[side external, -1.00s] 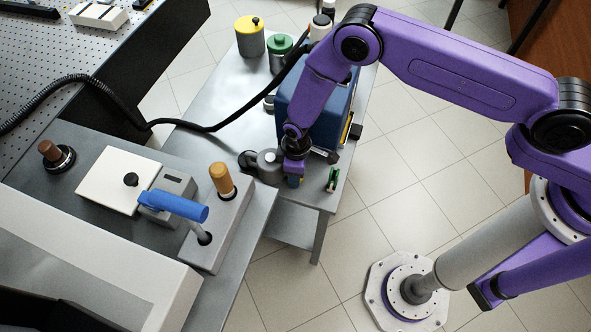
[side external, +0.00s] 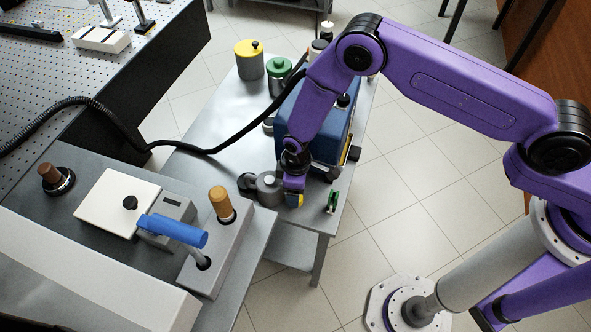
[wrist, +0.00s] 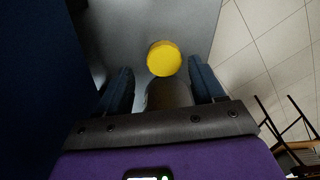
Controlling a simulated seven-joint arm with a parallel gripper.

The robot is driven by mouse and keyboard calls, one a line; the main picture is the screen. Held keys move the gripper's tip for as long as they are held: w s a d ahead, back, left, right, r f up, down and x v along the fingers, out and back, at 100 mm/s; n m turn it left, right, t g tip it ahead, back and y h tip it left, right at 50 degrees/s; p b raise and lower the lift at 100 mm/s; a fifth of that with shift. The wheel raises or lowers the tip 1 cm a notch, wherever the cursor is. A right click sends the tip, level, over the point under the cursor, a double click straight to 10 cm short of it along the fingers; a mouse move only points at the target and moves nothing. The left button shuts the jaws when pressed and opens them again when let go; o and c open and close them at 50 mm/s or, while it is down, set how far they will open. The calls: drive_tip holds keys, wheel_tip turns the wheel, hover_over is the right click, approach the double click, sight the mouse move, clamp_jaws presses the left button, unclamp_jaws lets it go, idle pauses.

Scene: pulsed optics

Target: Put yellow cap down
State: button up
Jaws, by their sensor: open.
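A round yellow cap (wrist: 164,58) shows in the wrist view, between and just past the tips of my fingers, over a grey surface. My gripper (wrist: 160,66) is open, with one dark blue finger on each side of the cap and a visible gap on both sides. A grey rounded body (wrist: 168,95) shows between the fingers below the cap. In the side external view my gripper (side external: 294,200) is low over the front of the metal cart (side external: 225,150). A small yellow patch shows at the fingers there. I cannot tell whether the cap rests on the cart.
A blue box (side external: 333,140) stands close behind my gripper. A grey cylinder (side external: 268,188) is just left, and a small green item (side external: 332,202) is to the right. A yellow-lidded canister (side external: 250,62) and a green-lidded one (side external: 278,75) stand at the back. A black hose (side external: 215,151) crosses the cart.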

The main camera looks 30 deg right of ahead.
wheel_tip(320, 180, up, 10)
drive_tip(key=shift+r, duration=0.2)
drive_tip(key=shift+s, duration=0.1)
drive_tip(key=s+d+r, duration=0.3)
drive_tip(key=d+r, duration=0.1)
drive_tip(key=r, duration=0.4)
drive_tip(key=s+d+r, duration=0.4)
drive_tip(key=d+r, duration=0.1)
drive_tip(key=r, duration=0.3)
drive_tip(key=s+d+r, duration=0.4)
drive_tip(key=s+d, duration=0.4)
drive_tip(key=d, duration=0.1)
drive_tip(key=s+d+r+n, duration=0.1)
drive_tip(key=s+d+r, duration=0.4)
drive_tip(key=s+d, duration=0.4)
drive_tip(key=shift+s+d, duration=0.25)
